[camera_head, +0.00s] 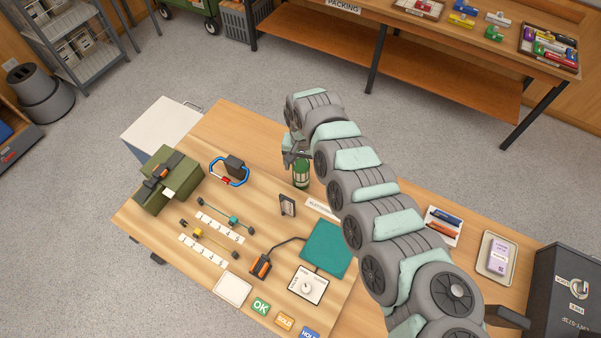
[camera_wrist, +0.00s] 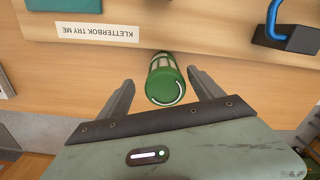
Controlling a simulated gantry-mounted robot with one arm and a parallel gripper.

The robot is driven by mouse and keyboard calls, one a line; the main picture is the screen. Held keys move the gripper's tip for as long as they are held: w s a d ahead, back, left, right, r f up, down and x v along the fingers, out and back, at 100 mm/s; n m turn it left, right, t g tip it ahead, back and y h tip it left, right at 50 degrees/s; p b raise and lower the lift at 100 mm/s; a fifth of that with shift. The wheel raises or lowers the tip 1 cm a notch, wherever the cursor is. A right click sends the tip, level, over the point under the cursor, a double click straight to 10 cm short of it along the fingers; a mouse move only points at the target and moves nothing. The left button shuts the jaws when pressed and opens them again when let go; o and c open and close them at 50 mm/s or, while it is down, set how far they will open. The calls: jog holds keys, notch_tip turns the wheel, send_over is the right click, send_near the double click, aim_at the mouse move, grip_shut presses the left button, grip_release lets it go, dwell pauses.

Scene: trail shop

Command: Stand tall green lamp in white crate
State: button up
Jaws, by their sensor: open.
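The green lamp (camera_head: 301,176) stands upright on the wooden table near its back edge. It has a green cap and a pale banded body. In the wrist view the lamp (camera_wrist: 164,84) stands between the two spread fingers of my gripper (camera_wrist: 161,76), with a gap visible on each side. In the head view my gripper (camera_head: 296,156) is at the lamp's top and partly covers it. I cannot make out a white crate for certain; a white-topped box (camera_head: 163,122) stands beyond the table's back left edge.
Near the lamp are a small dark stand (camera_head: 288,205), a blue carabiner (camera_head: 228,172) and a teal mat (camera_head: 325,248). A green box (camera_head: 168,186) sits at the table's left. A label strip (camera_wrist: 97,32) lies beside the lamp. My arm hides part of the table's right.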

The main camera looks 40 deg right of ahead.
jog(key=shift+w+f, duration=0.2)
jog(key=shift+f, duration=1.1)
jog(key=shift+w+f, duration=0.2)
jog(key=shift+f, duration=1.05)
jog(key=shift+c, duration=0.6)
grip_shut()
jog(key=shift+r, duration=0.1)
